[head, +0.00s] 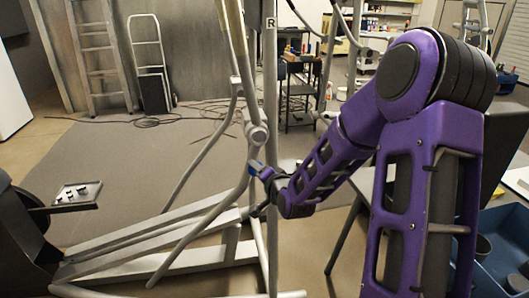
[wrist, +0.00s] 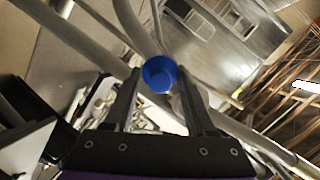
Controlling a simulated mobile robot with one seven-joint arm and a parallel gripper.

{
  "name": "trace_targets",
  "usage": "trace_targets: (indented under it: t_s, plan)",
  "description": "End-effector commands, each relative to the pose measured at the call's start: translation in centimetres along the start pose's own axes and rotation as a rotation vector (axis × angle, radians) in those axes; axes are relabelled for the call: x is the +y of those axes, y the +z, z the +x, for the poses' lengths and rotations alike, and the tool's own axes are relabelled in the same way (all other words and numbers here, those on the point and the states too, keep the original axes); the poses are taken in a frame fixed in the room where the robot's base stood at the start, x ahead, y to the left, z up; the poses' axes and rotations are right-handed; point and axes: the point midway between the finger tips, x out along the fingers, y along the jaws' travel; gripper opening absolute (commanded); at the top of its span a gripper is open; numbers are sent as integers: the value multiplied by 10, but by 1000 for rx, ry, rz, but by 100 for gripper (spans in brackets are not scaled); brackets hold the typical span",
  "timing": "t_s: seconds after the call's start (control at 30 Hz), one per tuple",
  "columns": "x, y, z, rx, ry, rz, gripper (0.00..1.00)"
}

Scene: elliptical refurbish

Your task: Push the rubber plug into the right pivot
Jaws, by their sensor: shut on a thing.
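My gripper (head: 262,171) is shut on a blue round piece, which I take to be the rubber plug (wrist: 160,74). The plug sits between the two fingertips (wrist: 158,90) in the wrist view, its round face toward the camera. In the head view the plug (head: 253,166) is a small blue spot at the gripper's tip. A round grey pivot hub (head: 258,134) on the machine's frame, near the upright marked R (head: 270,40), is just above the gripper, apart from it in the picture. Whether its end is open is too small to tell.
Grey frame tubes and rails (head: 150,255) surround the gripper. A small tray (head: 88,205) with black pieces is at left. A blue bin (head: 515,225) with dark round items is at right.

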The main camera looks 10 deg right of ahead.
Motion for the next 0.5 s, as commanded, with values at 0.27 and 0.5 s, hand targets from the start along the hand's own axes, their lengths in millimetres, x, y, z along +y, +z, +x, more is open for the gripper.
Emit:
trace_targets:
  t_s: [0.27,0.5]
  plan:
    - [-40,-35,-19,261,-143,24,5]
    - [-50,-45,-23,308,-168,26,5]
